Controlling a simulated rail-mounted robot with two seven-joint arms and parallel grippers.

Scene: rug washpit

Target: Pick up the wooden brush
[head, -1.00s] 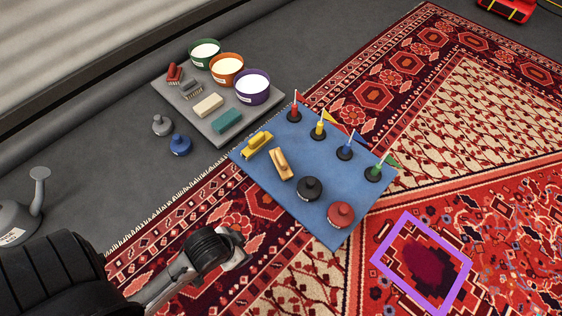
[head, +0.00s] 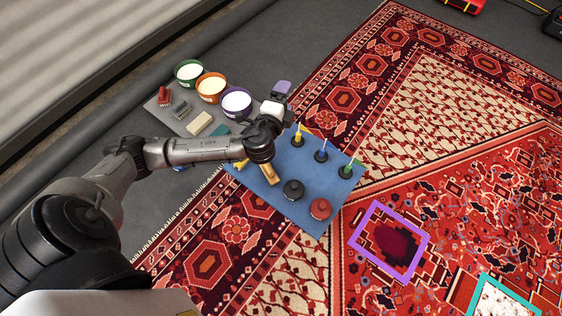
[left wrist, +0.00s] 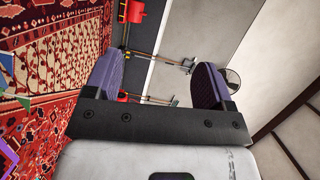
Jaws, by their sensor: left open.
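The wooden brush (head: 269,175) lies on the blue mat (head: 291,205) in the head view; its upper end is hidden behind my left wrist. A yellow brush beside it is mostly covered by my arm. My left gripper (head: 281,90) is stretched over the mat's top edge, past the brush, with its purple fingers pointing away from it. In the left wrist view the two fingers of my left gripper (left wrist: 158,80) stand wide apart with nothing between them. The brush does not show in that view. My right gripper is not in view.
Black (head: 293,190) and red (head: 320,209) knobbed tools stand on the mat, near small flagged posts such as the blue one (head: 321,155). Green (head: 188,72), orange (head: 210,86) and purple (head: 237,102) tubs stand on a grey board. A purple frame (head: 391,272) lies on the rug.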

